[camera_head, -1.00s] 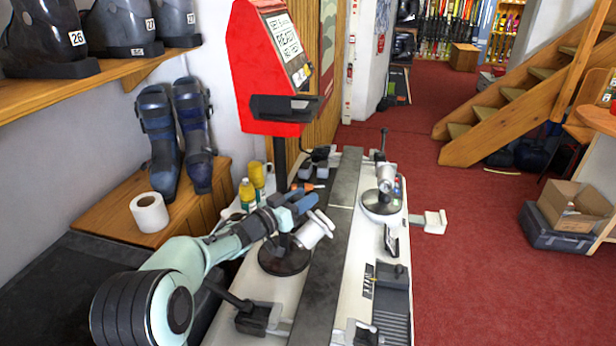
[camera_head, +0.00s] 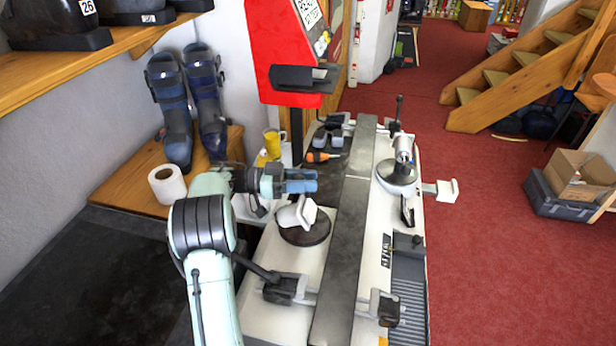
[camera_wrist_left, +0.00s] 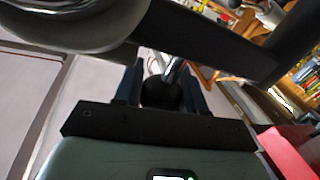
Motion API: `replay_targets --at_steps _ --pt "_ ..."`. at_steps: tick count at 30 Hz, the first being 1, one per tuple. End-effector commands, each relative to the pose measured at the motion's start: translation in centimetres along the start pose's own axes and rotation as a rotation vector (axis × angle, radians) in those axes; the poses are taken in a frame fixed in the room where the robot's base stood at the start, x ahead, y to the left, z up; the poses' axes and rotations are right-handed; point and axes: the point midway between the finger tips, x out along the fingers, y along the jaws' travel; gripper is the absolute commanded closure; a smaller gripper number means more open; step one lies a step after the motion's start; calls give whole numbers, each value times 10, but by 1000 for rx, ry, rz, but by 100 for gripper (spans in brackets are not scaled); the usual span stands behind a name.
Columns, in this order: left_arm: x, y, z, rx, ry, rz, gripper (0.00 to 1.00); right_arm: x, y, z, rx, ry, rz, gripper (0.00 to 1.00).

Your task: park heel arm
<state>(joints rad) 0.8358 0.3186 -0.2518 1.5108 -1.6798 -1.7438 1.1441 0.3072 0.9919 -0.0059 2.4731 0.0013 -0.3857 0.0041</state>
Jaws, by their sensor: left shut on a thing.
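My left gripper (camera_head: 303,182) has blue fingers and is over the left round dark base (camera_head: 308,233) on the bench. A white tilted part (camera_head: 297,214) stands on that base, just below the fingers. In the left wrist view, the gripper (camera_wrist_left: 160,92) is shut on a dark round knob (camera_wrist_left: 163,94) at the end of a metal rod (camera_wrist_left: 172,71). This looks like the heel arm; the fingers hide most of it in the head view. A similar device (camera_head: 397,174) with an upright black-tipped lever (camera_head: 398,108) stands across the rail. My right gripper is out of view.
A dark rail (camera_head: 345,225) runs along the white bench (camera_head: 262,312). A red display unit (camera_head: 290,60) rises at the back. An orange-handled tool (camera_head: 322,157) and a yellow mug (camera_head: 273,141) are behind the gripper. A black clamp (camera_head: 285,288) is in front.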

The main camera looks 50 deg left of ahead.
Motion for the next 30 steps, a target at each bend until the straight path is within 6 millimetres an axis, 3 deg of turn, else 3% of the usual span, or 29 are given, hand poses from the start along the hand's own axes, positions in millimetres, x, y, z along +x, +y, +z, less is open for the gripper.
replay_targets --at_steps 20,21,22,23,30 --pt "-2 -1 -7 14 -5 50 100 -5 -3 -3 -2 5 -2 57" --pt "-2 -1 -7 14 -5 50 50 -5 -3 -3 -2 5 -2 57" --pt "-2 -1 -6 14 -6 50 40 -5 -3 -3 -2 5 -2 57" --pt "-2 -1 -6 13 -6 51 36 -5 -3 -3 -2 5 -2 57" --pt "-1 -1 -3 7 -7 54 36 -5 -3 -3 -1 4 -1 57"
